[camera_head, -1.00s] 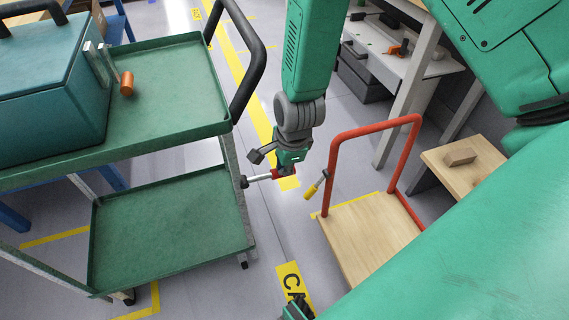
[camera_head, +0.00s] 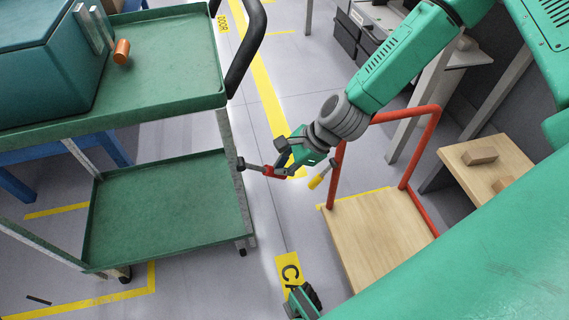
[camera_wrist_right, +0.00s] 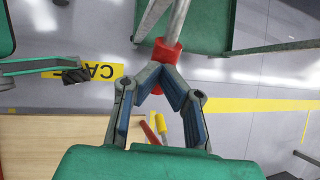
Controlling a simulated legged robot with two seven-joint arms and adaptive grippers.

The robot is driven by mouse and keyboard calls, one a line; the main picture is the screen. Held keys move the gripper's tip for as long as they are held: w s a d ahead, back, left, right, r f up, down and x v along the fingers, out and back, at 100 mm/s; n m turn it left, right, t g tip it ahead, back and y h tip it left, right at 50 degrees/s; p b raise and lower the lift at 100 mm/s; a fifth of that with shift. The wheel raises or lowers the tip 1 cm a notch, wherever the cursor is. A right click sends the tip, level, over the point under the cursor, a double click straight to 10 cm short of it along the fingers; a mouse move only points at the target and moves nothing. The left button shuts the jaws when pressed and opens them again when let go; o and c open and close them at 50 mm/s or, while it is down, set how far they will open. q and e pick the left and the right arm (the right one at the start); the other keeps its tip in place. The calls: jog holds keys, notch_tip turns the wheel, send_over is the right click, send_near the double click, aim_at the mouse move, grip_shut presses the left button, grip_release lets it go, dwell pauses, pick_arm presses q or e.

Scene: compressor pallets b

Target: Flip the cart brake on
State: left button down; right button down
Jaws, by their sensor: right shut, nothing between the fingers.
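The green two-shelf cart (camera_head: 170,215) stands on the left. A grey lever (camera_head: 254,167) with a red end (camera_head: 274,171) sticks out to the right from near its right leg. I take it for the brake; its red end (camera_wrist_right: 160,54) and grey rod (camera_wrist_right: 178,20) show in the right wrist view. My right gripper (camera_head: 286,164) is at the red end. In the wrist view its fingertips (camera_wrist_right: 158,76) are together against or just below the red end, holding nothing. A green and black part at the bottom (camera_head: 302,302) looks like my left gripper; its jaws are unclear.
A flat trolley with a wooden deck (camera_head: 375,240) and a red handle (camera_head: 407,113) stands right of the cart. A yellow-handled tool or lever (camera_head: 318,181) is by its handle. A teal box (camera_head: 50,75) and an orange cylinder (camera_head: 122,51) are on the cart's top shelf.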

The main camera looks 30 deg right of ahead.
aim_at(279, 176)
jog(key=shift+f, duration=0.5)
jog(key=shift+w+d+f+b, duration=0.1)
jog(key=shift+f+b, duration=0.25)
jog(key=shift+f, duration=0.6)
jog(key=shift+a+f, duration=0.4)
jog(key=shift+w+a+f, duration=0.1)
jog(key=shift+a+f, duration=0.1)
jog(key=shift+a, duration=0.4)
pick_arm(q)
jog(key=shift+d+f, duration=0.3)
jog(key=shift+f, duration=0.2)
jog(key=shift+d, duration=0.2)
pick_arm(e)
jog(key=shift+d+f, duration=0.15)
jog(key=shift+f, duration=0.05)
pick_arm(q)
jog(key=shift+a, duration=0.1)
pick_arm(e)
jog(key=shift+r, duration=0.1)
